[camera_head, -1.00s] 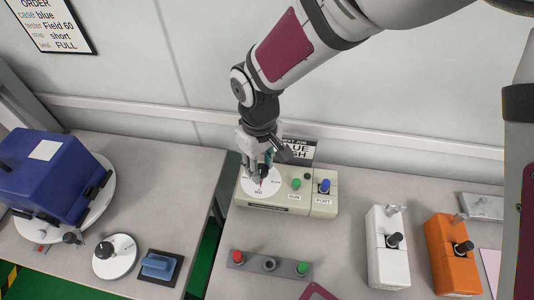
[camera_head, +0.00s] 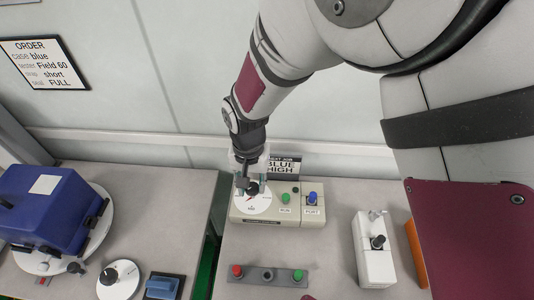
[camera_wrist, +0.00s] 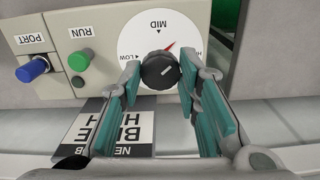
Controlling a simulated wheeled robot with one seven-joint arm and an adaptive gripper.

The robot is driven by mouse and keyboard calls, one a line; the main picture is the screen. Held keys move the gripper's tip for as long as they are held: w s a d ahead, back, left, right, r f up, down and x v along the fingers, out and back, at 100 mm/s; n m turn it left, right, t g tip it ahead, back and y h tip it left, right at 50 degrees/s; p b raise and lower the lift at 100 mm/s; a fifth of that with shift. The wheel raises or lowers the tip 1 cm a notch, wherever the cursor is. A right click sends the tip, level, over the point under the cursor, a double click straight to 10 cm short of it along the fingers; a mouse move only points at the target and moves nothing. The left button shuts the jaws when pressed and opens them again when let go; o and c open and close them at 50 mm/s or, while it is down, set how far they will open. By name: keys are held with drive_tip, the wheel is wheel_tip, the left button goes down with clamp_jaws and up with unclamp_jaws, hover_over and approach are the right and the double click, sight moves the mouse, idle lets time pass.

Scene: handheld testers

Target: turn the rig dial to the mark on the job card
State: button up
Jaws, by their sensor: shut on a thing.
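The rig (camera_head: 277,217) is a beige box with a white dial face (camera_wrist: 137,42) at its left end. In the wrist view the face reads LOW at left, MID at top and a partly hidden HI mark at right. The black dial knob (camera_wrist: 160,71) is between the teal pads of my gripper (camera_wrist: 159,66), which is shut on it. A red pointer shows between MID and the HI mark. The job card (camera_head: 283,168) behind the rig reads NEXT JOB, BLUE HIGH; it is partly cut off in the wrist view (camera_wrist: 120,128).
The rig also has a green RUN button (camera_head: 285,198) and a blue PORT knob (camera_head: 312,198). A grey button strip (camera_head: 252,276) lies in front. A white tester (camera_head: 374,250) and a mostly hidden orange tester (camera_head: 415,252) stand right. A blue case (camera_head: 45,210) sits left, across a gap.

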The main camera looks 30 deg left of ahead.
sight(252, 187)
drive_tip(key=m+p, duration=0.3)
drive_tip(key=m, duration=0.1)
drive_tip(key=shift+s+r, duration=0.1)
drive_tip(key=shift+r, duration=0.05)
drive_tip(key=shift+m+p, duration=1.55)
drive_tip(key=shift+m, duration=0.55)
drive_tip(key=o, duration=1.1)
drive_tip(key=shift+o, duration=0.2)
wheel_tip(252, 187, up, 12)
